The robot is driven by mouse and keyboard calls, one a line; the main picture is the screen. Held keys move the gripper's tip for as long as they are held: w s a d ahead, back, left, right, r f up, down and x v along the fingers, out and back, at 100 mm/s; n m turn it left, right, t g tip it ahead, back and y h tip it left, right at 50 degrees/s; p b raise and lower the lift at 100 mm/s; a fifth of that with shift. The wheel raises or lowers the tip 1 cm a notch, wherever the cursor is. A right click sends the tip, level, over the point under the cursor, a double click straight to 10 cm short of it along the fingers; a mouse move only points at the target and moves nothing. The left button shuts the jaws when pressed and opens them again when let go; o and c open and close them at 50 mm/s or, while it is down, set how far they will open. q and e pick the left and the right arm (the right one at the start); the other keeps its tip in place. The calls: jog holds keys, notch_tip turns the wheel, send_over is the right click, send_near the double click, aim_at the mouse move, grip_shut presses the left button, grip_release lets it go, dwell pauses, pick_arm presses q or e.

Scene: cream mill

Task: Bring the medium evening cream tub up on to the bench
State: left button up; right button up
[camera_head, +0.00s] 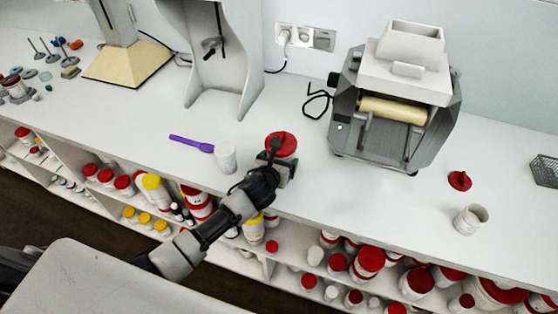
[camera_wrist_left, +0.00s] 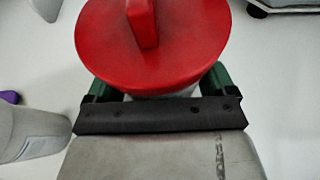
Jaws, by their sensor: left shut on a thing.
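A white tub with a red lid (camera_head: 282,142) is at the front part of the white bench (camera_head: 330,195), upright as far as I see. My left gripper (camera_head: 279,158) is shut on this tub, its arm reaching over the bench's front edge. In the left wrist view the round red lid (camera_wrist_left: 150,60) with its raised grip fills the middle, and a green finger shows at each side just below the rim. The tub's body and label are mostly hidden. I cannot tell whether its base touches the bench. My right gripper is not in view.
A white cup (camera_head: 226,158) stands close left of the held tub, beside a purple spatula (camera_head: 190,143). A mill (camera_head: 395,95) stands behind right. A loose red lid (camera_head: 460,180) and an open white tub (camera_head: 471,218) lie further right. Shelves below hold several tubs (camera_head: 370,260).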

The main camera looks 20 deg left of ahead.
pick_arm(q)
jog(key=shift+f, duration=0.1)
jog(key=o, duration=1)
jog(key=shift+c, duration=0.2)
jog(key=v, duration=1.2)
jog(key=shift+s, duration=0.1)
